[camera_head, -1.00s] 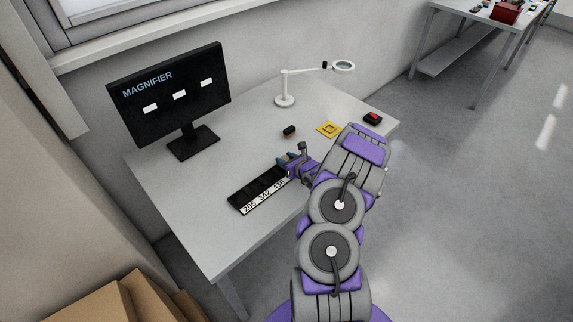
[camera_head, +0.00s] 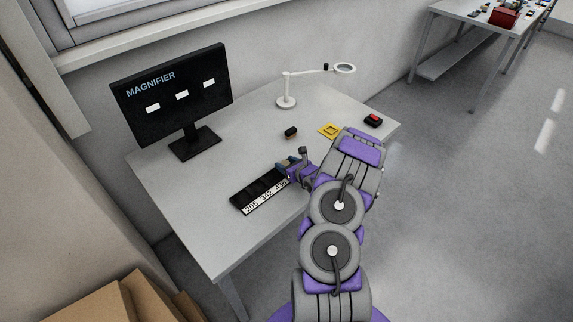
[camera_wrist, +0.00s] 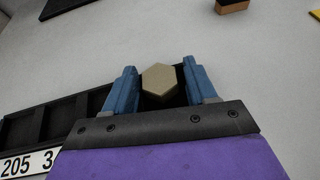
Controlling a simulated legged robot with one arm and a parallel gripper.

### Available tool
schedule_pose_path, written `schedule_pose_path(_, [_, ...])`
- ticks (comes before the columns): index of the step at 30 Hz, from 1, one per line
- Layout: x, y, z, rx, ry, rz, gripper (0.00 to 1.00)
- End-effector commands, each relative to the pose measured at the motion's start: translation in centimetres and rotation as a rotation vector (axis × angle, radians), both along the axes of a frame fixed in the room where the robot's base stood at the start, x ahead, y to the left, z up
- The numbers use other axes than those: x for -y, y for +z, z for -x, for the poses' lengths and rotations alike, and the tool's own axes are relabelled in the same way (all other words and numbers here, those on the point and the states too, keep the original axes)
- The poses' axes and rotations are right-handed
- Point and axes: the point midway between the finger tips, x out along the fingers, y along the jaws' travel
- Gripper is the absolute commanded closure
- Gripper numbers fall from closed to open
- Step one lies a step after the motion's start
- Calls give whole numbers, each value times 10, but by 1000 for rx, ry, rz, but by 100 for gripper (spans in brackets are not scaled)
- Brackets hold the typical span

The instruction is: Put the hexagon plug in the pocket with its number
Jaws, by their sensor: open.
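The hexagon plug (camera_wrist: 159,80) is a tan six-sided piece between my gripper's two blue fingers in the wrist view. A gap shows between it and each finger. My gripper (camera_wrist: 160,87) is open, over the right end of the black pocket tray (camera_wrist: 12,130). Dark tray surface shows around the plug; I cannot tell how deep it sits in the right pocket. In the head view my gripper (camera_head: 287,164) is at the tray's (camera_head: 237,203) far right end, and the plug cannot be made out. The label strip (camera_head: 267,197) reads 205, 342 and a third number partly hidden.
A monitor (camera_head: 172,92) reading MAGNIFIER stands at the back left. A magnifier lamp (camera_head: 286,101), a small dark block (camera_head: 291,132), a yellow square frame (camera_head: 321,131) and a black-and-red item (camera_head: 373,120) are on the table. The table's left part is clear.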

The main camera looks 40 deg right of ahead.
Motion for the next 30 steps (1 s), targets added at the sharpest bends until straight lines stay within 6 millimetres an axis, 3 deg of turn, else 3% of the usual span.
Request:
schedule_pose_path(18, [-7, 43, 99, 0, -2, 0, 31])
schedule_pose_path(26, [-9, 48, 110, 2, 4, 0, 31])
schedule_pose_path(30, [-29, 70, 93, 34, 80, 37, 31])
